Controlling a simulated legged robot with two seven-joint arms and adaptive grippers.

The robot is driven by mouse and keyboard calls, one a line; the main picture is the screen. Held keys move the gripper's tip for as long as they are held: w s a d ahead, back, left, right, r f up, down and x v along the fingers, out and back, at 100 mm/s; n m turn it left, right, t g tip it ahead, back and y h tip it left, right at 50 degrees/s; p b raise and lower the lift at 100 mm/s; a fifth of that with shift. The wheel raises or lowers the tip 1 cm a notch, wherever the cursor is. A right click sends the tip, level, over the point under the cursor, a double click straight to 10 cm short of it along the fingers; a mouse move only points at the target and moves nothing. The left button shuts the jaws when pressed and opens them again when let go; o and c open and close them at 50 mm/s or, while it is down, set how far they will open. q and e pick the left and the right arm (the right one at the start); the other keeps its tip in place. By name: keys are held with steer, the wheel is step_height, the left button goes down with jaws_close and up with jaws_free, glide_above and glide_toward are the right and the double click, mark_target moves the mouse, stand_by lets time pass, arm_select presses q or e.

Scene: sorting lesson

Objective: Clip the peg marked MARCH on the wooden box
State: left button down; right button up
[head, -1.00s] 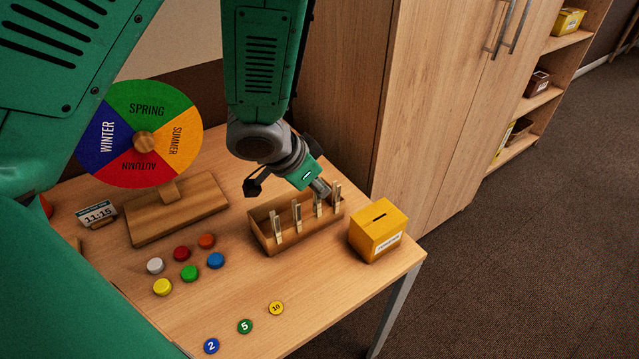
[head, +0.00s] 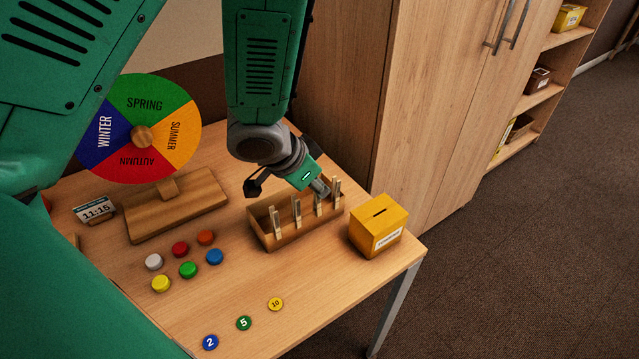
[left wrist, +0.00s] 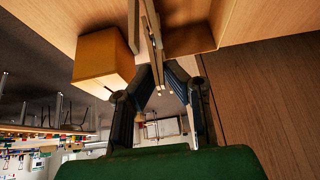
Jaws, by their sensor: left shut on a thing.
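The open wooden box (head: 285,240) stands near the right end of the table, with several wooden pegs clipped upright along its front edge. My left gripper (head: 325,190) is at the right end of the box, over the pegs there. In the left wrist view its fingers (left wrist: 160,78) close on a wooden peg (left wrist: 157,60) at the box. I cannot tell whether this peg is clipped on the edge. No month on any peg can be read, so I cannot tell which is MARCH. My right gripper is not in view.
A yellow slotted box (head: 378,226) stands just right of the wooden box, close to the gripper. A season wheel (head: 142,130) stands at the left. Several coloured caps (head: 187,270) and three numbered discs (head: 244,323) lie in front. A tall cabinet (head: 350,90) rises behind.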

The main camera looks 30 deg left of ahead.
arm_select(q)
steer(key=shift+f, duration=0.35)
steer(key=c, duration=1.6)
jaws_free()
steer(key=shift+o, duration=0.2)
steer(key=v, duration=0.7)
steer(key=shift+s+r, duration=0.1)
steer(key=shift+r, duration=0.05)
